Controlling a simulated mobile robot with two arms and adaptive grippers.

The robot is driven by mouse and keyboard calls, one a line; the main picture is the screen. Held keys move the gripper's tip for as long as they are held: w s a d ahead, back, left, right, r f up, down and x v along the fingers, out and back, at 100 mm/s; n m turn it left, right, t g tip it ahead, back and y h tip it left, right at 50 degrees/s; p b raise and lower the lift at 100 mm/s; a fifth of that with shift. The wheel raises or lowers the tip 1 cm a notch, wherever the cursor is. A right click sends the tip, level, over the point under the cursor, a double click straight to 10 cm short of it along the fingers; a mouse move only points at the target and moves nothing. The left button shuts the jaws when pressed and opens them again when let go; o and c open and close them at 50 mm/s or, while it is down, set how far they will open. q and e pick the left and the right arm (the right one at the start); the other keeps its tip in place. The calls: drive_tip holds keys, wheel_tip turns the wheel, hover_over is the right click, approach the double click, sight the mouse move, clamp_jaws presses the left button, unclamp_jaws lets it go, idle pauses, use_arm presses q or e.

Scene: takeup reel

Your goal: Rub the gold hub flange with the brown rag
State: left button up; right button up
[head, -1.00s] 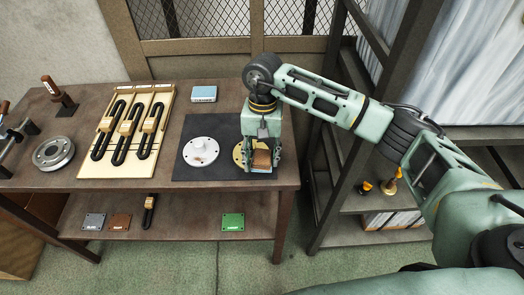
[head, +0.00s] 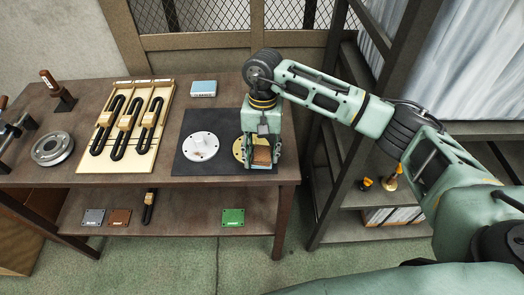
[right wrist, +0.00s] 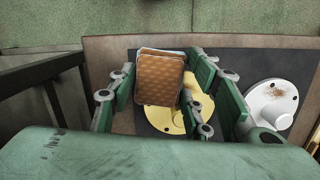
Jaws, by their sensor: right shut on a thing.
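My right gripper (head: 262,158) is shut on the brown rag (head: 261,155), a folded quilted pad. In the right wrist view the rag (right wrist: 161,79) sits between the fingers of the gripper (right wrist: 165,85), tilted a little. The gold hub flange (head: 238,149) lies on the dark mat (head: 222,167) and is partly hidden by the gripper. In the right wrist view the gold flange (right wrist: 167,124) shows beneath the rag, which covers part of it. I cannot tell whether they touch. My left gripper is not in view.
A white flange (head: 200,146) with a brown smudge lies left of the gold one on the mat. A blue box (head: 203,88) is behind the mat. A board with black loops (head: 92,166) and a grey reel (head: 52,149) are farther left. A shelf post (head: 330,170) stands close right.

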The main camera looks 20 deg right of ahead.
drive_tip(key=shift+f, duration=0.35)
drive_tip(key=shift+b, duration=0.3)
